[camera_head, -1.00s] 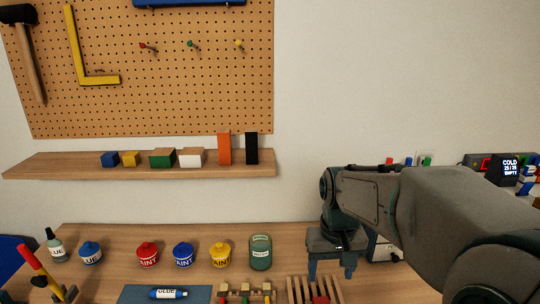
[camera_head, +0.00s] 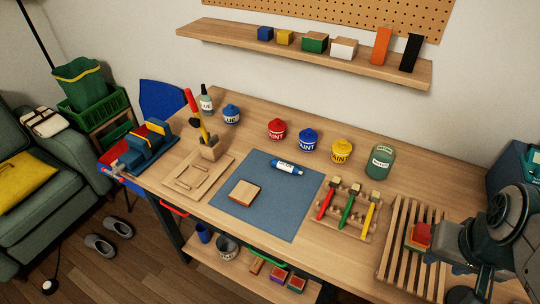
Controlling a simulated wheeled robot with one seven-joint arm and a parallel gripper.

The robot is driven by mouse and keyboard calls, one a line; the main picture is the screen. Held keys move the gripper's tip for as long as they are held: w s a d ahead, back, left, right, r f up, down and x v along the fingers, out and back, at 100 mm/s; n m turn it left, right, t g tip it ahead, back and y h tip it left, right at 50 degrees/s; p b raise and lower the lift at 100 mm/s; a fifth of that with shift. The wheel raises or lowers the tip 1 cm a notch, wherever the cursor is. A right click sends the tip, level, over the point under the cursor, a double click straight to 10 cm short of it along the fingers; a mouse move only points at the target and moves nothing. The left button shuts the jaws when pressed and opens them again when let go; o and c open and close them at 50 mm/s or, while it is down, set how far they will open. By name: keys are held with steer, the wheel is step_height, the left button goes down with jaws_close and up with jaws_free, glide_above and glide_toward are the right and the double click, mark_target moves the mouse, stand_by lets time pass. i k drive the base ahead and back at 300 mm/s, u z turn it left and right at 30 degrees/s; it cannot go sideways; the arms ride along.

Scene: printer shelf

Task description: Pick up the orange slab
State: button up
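The orange slab (camera_head: 381,46) stands upright on the wooden wall shelf (camera_head: 292,56), near its right end. It is between a white block (camera_head: 344,48) and a black slab (camera_head: 410,53), with small gaps on both sides. My gripper (camera_head: 446,265) is at the lower right, over the right end of the workbench, well below and to the right of the slab. Its fingers appear spread apart, with nothing seen between them. Part of it is hidden behind my own arm.
Blue, yellow and green blocks (camera_head: 315,42) stand farther left on the shelf. Below are paint pots (camera_head: 308,140), a green jar (camera_head: 380,162) and a tool rack (camera_head: 345,208). A slatted rack (camera_head: 405,215) with a red-topped block (camera_head: 421,235) is beside my gripper. Pegboard (camera_head: 350,12) hangs above the shelf.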

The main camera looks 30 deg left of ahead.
mark_target(244, 194)
steer(key=k, duration=0.45)
steer(key=u, duration=0.85)
steer(key=i, duration=0.35)
steer(key=u, duration=0.6)
steer(key=k, duration=0.5)
steer(key=u, duration=1.55)
steer(key=i, duration=1.2)
steer(key=z, duration=1.85)
